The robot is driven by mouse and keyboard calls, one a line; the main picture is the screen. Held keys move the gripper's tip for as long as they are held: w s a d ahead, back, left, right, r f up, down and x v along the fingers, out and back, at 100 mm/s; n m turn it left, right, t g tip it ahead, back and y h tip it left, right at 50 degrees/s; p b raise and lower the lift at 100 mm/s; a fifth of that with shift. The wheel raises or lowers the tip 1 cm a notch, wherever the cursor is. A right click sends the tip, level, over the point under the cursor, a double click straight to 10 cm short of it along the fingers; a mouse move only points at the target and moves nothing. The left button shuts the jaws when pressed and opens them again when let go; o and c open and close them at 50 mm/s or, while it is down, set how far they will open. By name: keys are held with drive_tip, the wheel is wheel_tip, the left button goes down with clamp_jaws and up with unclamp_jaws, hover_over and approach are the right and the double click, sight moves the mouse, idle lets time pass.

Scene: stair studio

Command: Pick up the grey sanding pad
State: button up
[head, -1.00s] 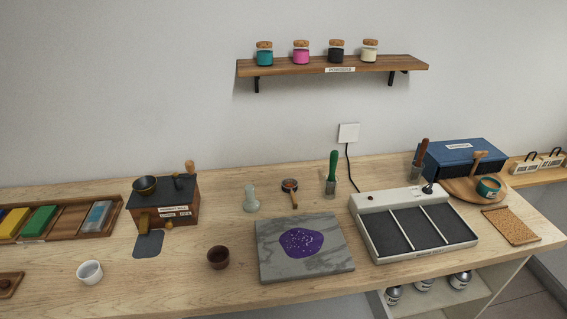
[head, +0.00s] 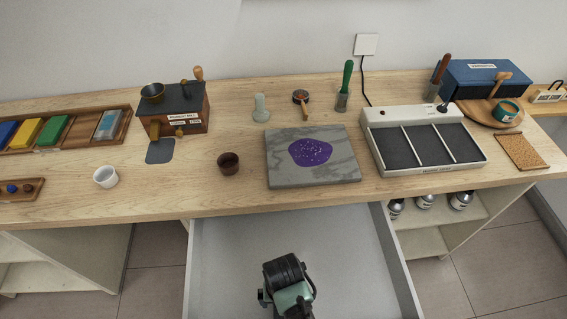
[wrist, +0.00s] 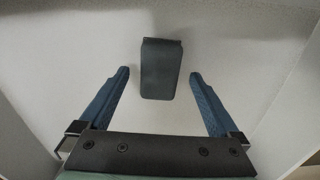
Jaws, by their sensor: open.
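The grey sanding pad (wrist: 161,68) is a dark grey block lying on the pale floor of an open drawer (head: 215,262). In the wrist view it is upper centre, with its long side pointing away from me. My gripper (wrist: 159,76) is open, with one blue finger on each side of the pad and a gap between each finger and it. In the head view my arm's end (head: 287,285) is over the drawer and hides the pad.
The drawer's side walls stand close around my arm; its right wall (head: 397,262) shows in the head view. The workbench (head: 215,200) is above and behind it, with a marbled slab (head: 345,174), a brown cup (head: 229,167) and a white cup (head: 105,177).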

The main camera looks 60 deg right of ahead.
wheel_tip(320, 180, down, 2)
drive_tip(key=shift+f, duration=0.1)
drive_tip(key=c, duration=1.4)
drive_tip(key=shift+c, duration=0.2)
wheel_tip(320, 180, up, 10)
drive_tip(key=shift+r+p, duration=0.1)
drive_tip(key=shift+p, duration=0.25)
